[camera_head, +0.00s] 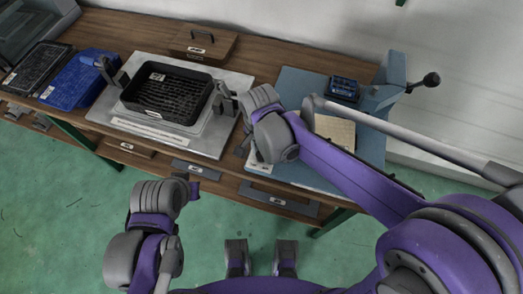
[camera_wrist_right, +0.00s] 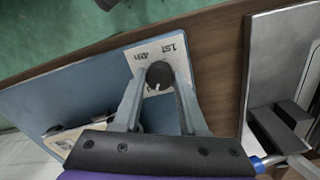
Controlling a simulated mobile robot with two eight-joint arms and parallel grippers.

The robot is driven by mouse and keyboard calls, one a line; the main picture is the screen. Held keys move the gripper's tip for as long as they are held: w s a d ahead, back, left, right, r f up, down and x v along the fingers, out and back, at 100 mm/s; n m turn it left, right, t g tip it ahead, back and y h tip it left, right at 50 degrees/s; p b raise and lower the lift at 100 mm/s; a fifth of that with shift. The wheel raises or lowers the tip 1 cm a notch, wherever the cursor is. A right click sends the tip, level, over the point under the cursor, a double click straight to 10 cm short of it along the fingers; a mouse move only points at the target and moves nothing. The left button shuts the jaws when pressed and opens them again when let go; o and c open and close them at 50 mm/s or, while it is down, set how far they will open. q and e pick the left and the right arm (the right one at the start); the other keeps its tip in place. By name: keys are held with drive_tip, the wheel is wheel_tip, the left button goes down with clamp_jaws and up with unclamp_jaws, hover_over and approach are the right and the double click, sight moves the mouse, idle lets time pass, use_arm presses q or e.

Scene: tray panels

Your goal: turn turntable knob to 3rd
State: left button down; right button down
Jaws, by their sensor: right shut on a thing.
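The turntable knob (camera_wrist_right: 159,74) is dark and round. It sits on a white label (camera_wrist_right: 146,53) at a corner of the blue panel (camera_wrist_right: 75,92). The readable marks are "1ST" and "4TH"; the others and the pointer are hidden or too small to tell. My right gripper (camera_wrist_right: 160,82) is shut on the knob, one finger on each side. In the head view my right arm hides the knob at the front left of the blue panel (camera_head: 309,87). My left gripper (camera_head: 194,189) is in front of the bench, apart from everything; its fingers are not clear.
A grey panel (camera_head: 142,65) with a black tray (camera_head: 150,101) between two upright clamps lies left of the blue panel. A blue crate (camera_head: 75,82) and a brown box (camera_head: 203,43) are further left and back. A crank (camera_head: 431,79) sticks out at the right end.

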drive_tip(key=shift+m, duration=0.5)
drive_tip(key=shift+c, duration=2.2)
unclamp_jaws()
drive_tip(key=shift+r, duration=0.1)
wheel_tip(320, 180, up, 11)
drive_tip(key=p, duration=0.1)
drive_tip(key=shift+w+f, duration=0.15)
drive_tip(key=shift+f, duration=0.05)
